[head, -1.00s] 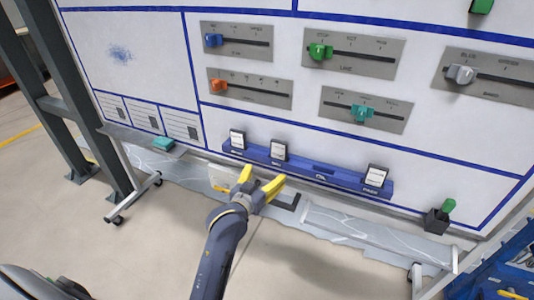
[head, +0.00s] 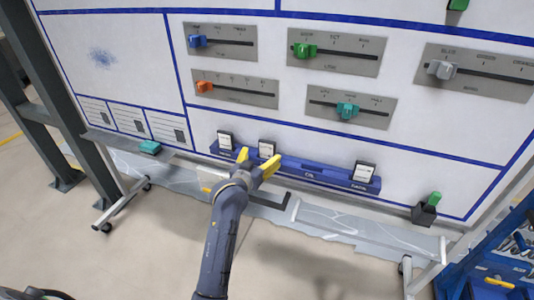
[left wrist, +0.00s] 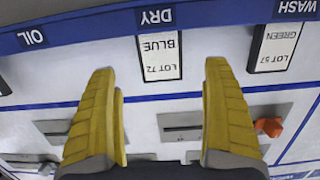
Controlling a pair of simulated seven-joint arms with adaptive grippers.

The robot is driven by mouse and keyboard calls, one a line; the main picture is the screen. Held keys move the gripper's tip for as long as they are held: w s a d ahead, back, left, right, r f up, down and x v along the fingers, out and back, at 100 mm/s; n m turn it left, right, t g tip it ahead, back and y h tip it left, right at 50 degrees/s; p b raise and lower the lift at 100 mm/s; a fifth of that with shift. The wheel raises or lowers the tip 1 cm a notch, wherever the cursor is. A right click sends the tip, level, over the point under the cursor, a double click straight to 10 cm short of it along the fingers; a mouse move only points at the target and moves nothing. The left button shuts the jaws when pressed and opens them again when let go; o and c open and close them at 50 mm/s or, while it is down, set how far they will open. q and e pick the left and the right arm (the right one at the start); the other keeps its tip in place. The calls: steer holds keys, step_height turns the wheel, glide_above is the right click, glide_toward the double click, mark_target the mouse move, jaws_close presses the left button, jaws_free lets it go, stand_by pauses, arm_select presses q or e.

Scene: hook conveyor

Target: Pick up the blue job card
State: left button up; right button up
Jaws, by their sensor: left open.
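The blue job card (head: 267,147) is a small white card with a black border, standing in the blue rail on the whiteboard. In the left wrist view the card (left wrist: 160,57) appears upside down, reads BLUE, LOT 72, and sits at the DRY label. My left gripper (head: 257,161) is open and empty, just in front of the rail near this card. In the left wrist view its yellow fingers lie to either side of the card, and no contact shows. My right gripper is not in view.
A GREEN, LOT 57 card (left wrist: 273,48) stands beside it at WASH. Another card (head: 363,172) stands at the rail's right end. The OIL slot (left wrist: 35,38) is empty. Slider panels (head: 348,107) are above. A teal eraser-like block (head: 150,147) and a pen holder (head: 424,214) flank the rail.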

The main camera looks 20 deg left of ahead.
mark_target(266, 151)
arm_select(q)
steer(key=shift+w+d+f, duration=0.1)
steer(key=shift+w+f, duration=0.15)
steer(key=shift+w, duration=0.8)
steer(key=shift+w+d+f, duration=0.1)
steer(key=shift+w+f, duration=0.15)
steer(key=shift+w, duration=0.85)
steer(key=shift+w+f, duration=0.25)
steer(key=shift+w, duration=0.8)
steer(key=c, duration=1.2)
steer(key=shift+c, duration=0.2)
steer(key=shift+r, duration=0.1)
